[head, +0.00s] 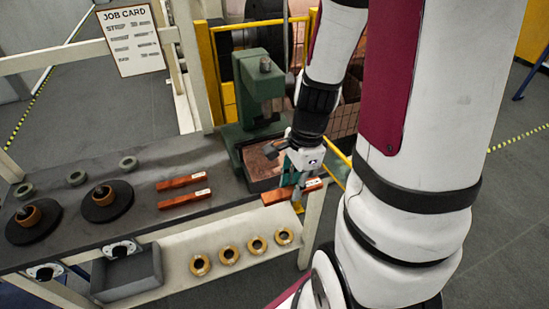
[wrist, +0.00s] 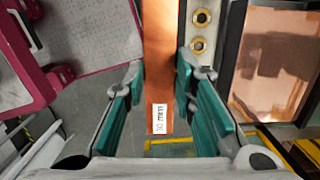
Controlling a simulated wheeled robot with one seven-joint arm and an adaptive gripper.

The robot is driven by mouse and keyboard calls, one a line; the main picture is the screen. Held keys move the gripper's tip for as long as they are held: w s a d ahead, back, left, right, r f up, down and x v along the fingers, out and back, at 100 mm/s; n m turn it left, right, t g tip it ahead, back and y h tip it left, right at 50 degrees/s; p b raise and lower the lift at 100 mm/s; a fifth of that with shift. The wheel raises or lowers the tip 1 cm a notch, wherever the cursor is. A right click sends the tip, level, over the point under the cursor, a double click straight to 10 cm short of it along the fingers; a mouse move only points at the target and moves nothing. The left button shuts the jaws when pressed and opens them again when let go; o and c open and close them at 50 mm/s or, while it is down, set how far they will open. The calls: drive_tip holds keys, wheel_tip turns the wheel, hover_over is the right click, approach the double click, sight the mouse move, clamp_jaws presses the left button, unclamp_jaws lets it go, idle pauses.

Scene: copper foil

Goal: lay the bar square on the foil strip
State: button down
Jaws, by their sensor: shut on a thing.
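My gripper (head: 298,181) is shut on a copper-coloured bar (head: 277,196), just in front of the bench's right end. In the wrist view the bar (wrist: 160,50) runs lengthwise between the teal fingers, with a white "30 mm" label at its near end. The copper foil strip (wrist: 272,62) lies to the right of the bar in the wrist view, apart from it. In the head view the foil (head: 262,158) lies at the foot of a green press, partly hidden behind my gripper and wrist.
The green press (head: 252,95) stands behind the foil. Two more labelled bars (head: 184,181) lie on the bench left of it. Spools (head: 106,200) and nuts are further left. Several brass rings (head: 229,254) sit on the lower shelf beside a grey bin (head: 126,274). A yellow frame (head: 209,70) rises behind.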

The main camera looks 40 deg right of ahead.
drive_tip(key=shift+w+d+f+b, duration=0.1)
drive_tip(key=shift+w+d+b, duration=0.2)
drive_tip(key=shift+b, duration=0.35)
drive_tip(key=shift+w+d+f+b, duration=0.1)
drive_tip(key=shift+w+b, duration=0.25)
drive_tip(key=shift+b, duration=0.25)
hover_over(279, 165)
drive_tip(key=shift+s+d+f+p, duration=0.1)
drive_tip(key=shift+s+f+p, duration=0.15)
drive_tip(key=shift+f, duration=0.25)
drive_tip(key=shift+w, duration=0.2)
drive_tip(key=shift+f, duration=1.75)
drive_tip(key=c, duration=1.8)
unclamp_jaws()
drive_tip(key=shift+f, duration=0.2)
drive_tip(key=o, duration=0.5)
drive_tip(key=shift+r, duration=0.15)
